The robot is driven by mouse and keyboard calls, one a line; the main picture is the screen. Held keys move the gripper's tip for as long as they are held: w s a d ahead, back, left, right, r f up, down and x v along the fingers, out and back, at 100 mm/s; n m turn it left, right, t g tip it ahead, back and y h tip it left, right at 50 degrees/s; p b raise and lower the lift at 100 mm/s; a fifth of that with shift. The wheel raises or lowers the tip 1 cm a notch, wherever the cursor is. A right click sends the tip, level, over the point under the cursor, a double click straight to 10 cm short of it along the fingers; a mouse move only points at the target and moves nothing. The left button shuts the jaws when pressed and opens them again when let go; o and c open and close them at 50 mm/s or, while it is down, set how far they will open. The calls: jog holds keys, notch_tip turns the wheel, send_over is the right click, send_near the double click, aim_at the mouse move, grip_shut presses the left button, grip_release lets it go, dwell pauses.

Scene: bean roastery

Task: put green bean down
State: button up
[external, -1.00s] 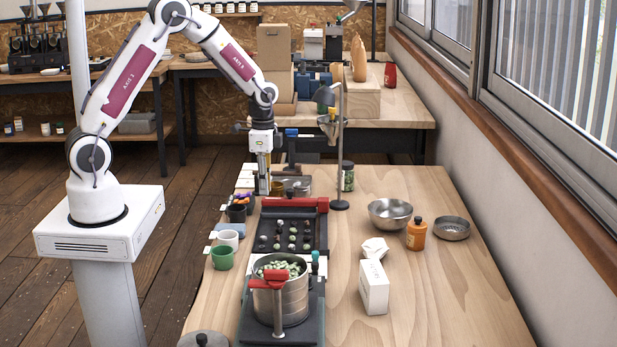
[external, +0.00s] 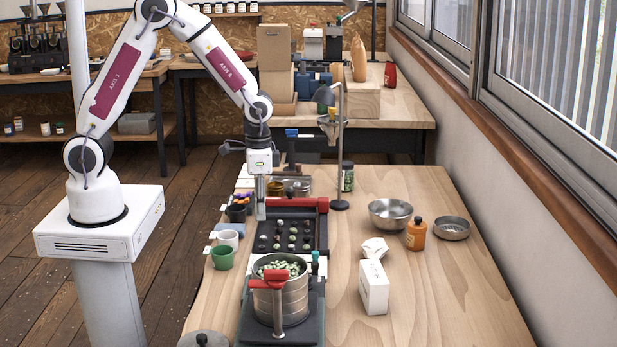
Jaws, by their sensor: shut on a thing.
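My gripper (external: 261,216) points straight down over the far left corner of a black tray (external: 266,242) with rows of small wells. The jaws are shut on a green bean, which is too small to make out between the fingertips. Several pale and dark beans (external: 292,231) sit in the tray's wells. A metal canister (external: 294,297) full of green beans (external: 279,267) stands in front of the tray.
A red bar (external: 312,204) runs along the tray's far edge. Cups (external: 222,257) line its left side. A red-handled tool (external: 268,279) stands at the canister. A white box (external: 374,287), metal bowl (external: 390,214) and orange bottle (external: 416,233) stand right. The table's front right is clear.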

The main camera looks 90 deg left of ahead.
jog(key=d+m, duration=0.1)
jog(key=d, duration=0.6)
jog(key=shift+r+m, duration=0.4)
jog(key=shift+a, duration=0.15)
jog(key=a+f+m, duration=0.1)
jog(key=a+m, duration=0.2)
jog(key=a, duration=2)
jog(key=shift+s+a, duration=0.15)
jog(key=shift+a, duration=0.1)
jog(key=shift+m, duration=0.3)
jog(key=shift+f, duration=0.15)
jog(key=shift+f, duration=2.35)
